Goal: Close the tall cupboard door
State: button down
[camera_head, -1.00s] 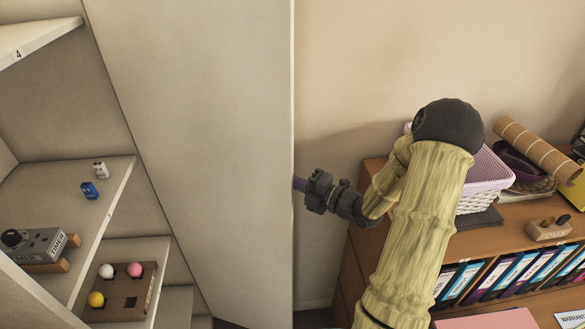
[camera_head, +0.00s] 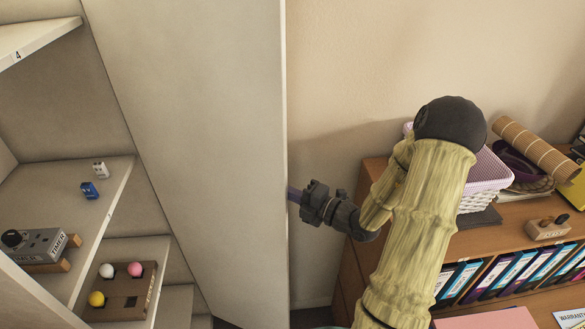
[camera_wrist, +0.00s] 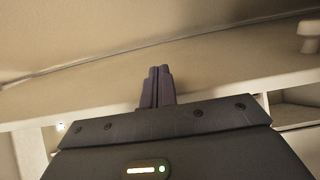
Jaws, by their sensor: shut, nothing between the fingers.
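The tall cupboard door (camera_head: 205,150) stands open as a large pale panel in the middle of the head view. The cupboard's inside shows to its left. My gripper (camera_head: 291,194) is at the door's free edge, on its right side, with the fingertips at or partly behind that edge. In the wrist view my gripper (camera_wrist: 159,72) has its two dark fingers closed together with nothing between them, in front of a pale surface. A pale round knob (camera_wrist: 308,36) shows at the upper right there. I cannot tell exactly where the fingertips touch.
At right, a wooden bookcase (camera_head: 480,238) carries a pink-white basket (camera_head: 487,178), a rolled mat (camera_head: 537,150) and binders. Bare wall lies behind my arm.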

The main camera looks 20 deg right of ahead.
aim_at(278, 208)
jog(key=shift+s+a, duration=0.3)
jog(key=shift+s, duration=0.05)
jog(key=shift+s+a, duration=0.9)
jog(key=shift+a, duration=0.05)
jog(key=shift+s+a+r+p, duration=0.1)
jog(key=shift+a+r+p, duration=0.1)
jog(key=shift+p, duration=0.4)
jog(key=shift+s+a+f+p, duration=0.1)
jog(key=shift+s+a+p, duration=0.6)
jog(key=shift+p, duration=0.85)
jog(key=shift+s+d, duration=0.1)
jog(key=shift+d, duration=0.05)
